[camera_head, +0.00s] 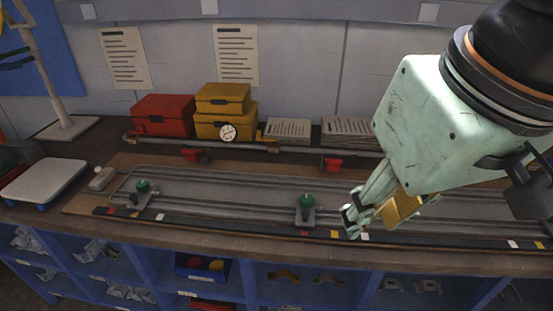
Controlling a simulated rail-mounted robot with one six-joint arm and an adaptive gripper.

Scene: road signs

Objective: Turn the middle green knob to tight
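Two green knobs show on the long grey rail fixture (230,193) on the bench. One green knob (142,186) is at the left end, on a small grey bracket. The other green knob (306,200) is near the centre of the picture, upright on a grey bracket. My gripper (356,218) is right of this central knob and apart from it in the picture, pointing down and left. Its finger spacing is unclear from this angle. My arm and gripper hide the right part of the fixture, so any knob there is hidden.
Red clamps (333,165) sit along the back rail. A red box (164,115), yellow boxes (225,123) and a round dial (228,132) stand behind. A white tray (43,182) is at left. Blue shelves (160,267) lie below the bench edge.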

